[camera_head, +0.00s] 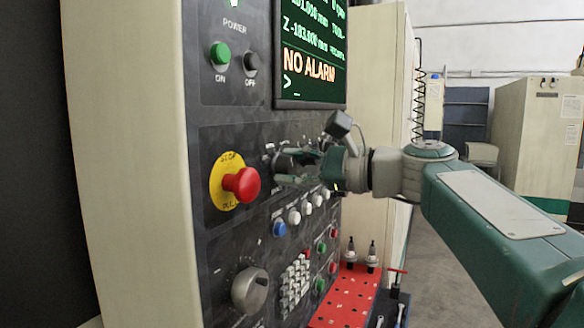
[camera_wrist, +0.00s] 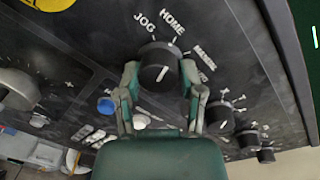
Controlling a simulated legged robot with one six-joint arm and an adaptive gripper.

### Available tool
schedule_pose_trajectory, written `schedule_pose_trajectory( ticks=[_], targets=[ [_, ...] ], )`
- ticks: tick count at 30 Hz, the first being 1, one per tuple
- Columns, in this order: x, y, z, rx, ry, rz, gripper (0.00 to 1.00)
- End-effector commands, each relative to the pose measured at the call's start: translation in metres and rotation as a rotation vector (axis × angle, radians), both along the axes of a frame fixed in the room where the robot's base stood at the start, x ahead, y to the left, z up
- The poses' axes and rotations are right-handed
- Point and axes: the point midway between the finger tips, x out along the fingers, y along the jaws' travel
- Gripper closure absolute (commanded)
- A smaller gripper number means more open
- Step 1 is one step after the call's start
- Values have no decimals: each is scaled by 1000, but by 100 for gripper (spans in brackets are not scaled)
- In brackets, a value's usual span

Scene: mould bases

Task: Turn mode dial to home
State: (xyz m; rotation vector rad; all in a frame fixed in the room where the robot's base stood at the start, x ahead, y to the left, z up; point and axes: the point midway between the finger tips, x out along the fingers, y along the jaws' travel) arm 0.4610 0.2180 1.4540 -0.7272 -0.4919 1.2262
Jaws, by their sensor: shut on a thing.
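The mode dial (camera_wrist: 157,60) is a round black knob on the dark control panel in the wrist view. White labels fan out beyond it: JOG (camera_wrist: 144,20), HOME (camera_wrist: 172,21) and a smaller, hard-to-read one at the right. My gripper (camera_wrist: 160,72) is shut on the dial, with one finger at its left side and one at its right. A short white line shows on the dial's face; which label it points to is hard to tell. In the head view my gripper (camera_head: 284,165) reaches the panel from the right, and its fingers hide most of the dial.
A red stop button (camera_head: 241,185) on a yellow disc sticks out left of my gripper. Several coloured buttons and a large grey knob (camera_head: 250,289) sit below. More black knobs (camera_wrist: 220,111) lie close by my right finger. The screen (camera_head: 312,50) above reads NO ALARM.

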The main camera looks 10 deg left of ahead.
Motion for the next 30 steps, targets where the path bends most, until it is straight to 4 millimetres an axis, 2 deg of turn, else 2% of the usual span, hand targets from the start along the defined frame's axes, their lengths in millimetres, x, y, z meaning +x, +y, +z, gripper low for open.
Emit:
schedule_pose_trajectory(
  ticks=[1,2,3,4,17,20,30],
  targets=[
    [0,1,-1,-2,2,3,98],
    [0,1,-1,-2,2,3,41],
    [0,1,-1,-2,3,3,23],
    [0,1,-1,-2,3,3,17],
    [-1,-3,0,-1,1,0,17],
    [-3,-13,0,-2,1,-2,17],
    [-21,-78,2,-2,2,-4,17]
  ],
)
